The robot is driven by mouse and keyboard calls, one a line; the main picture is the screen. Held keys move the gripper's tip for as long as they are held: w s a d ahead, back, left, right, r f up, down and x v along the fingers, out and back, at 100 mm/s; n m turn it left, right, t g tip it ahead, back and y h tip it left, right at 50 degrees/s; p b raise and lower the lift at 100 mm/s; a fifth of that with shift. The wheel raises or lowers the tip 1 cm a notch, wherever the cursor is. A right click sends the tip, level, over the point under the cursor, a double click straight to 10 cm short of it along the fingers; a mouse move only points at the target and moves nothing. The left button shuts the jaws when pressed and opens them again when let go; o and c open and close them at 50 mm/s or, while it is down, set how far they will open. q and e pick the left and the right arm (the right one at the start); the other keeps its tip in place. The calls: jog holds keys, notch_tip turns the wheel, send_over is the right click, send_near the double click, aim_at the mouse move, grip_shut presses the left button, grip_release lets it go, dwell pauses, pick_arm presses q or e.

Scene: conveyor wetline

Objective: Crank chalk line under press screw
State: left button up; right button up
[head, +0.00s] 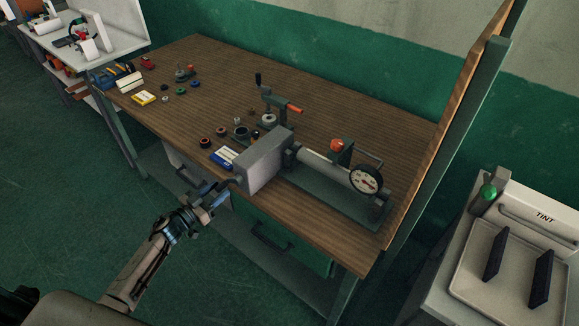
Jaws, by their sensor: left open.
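A small dark press with an upright screw and a red-tipped handle (295,109) stands on the wooden bench (330,115). A pale round part (269,119) sits low at the press, and a dark ring-shaped part (240,132) lies in front of it. I cannot tell which thing is the chalk line. My left gripper (229,189) is open at the bench's front edge, in front of the grey block (263,160) and lower left of the press. Nothing shows between its fingers. My right gripper is not in view.
A tester with a dial gauge (366,180) fills the bench's right front. A blue-and-white box (224,157) and several small round parts lie left of the grey block. A white TINT machine (540,217) stands at right. The bench's back middle is clear.

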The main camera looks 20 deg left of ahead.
pick_arm(q)
jog(key=p+v, duration=0.1)
jog(key=v, duration=0.5)
jog(key=shift+s+a, duration=0.15)
jog(key=shift+s, duration=0.15)
jog(key=s+f+n+g+y+b, duration=0.1)
jog(key=s+f+g+y+b, duration=0.15)
jog(key=s+f, duration=0.65)
jog(key=s+f+n+g+y+b, duration=0.1)
jog(key=s+f+n+g+y, duration=0.15)
jog(key=f, duration=1.15)
jog(key=s+f+n+g+y+b, duration=0.1)
jog(key=s+f+g+y+b, duration=0.15)
jog(key=s+f, duration=0.65)
jog(key=s+d+f+g+b, duration=0.2)
jog(key=s+d+f+g, duration=0.2)
jog(key=s+f, duration=0.6)
jog(key=s+d+f+g+b, duration=0.1)
jog(key=s+d+f+g, duration=0.3)
jog(key=s, duration=1.1)
jog(key=d+f, duration=0.3)
jog(key=f, duration=0.3)
jog(key=shift+s+d+f+b, duration=0.2)
jog(key=shift+d+f+b, duration=0.15)
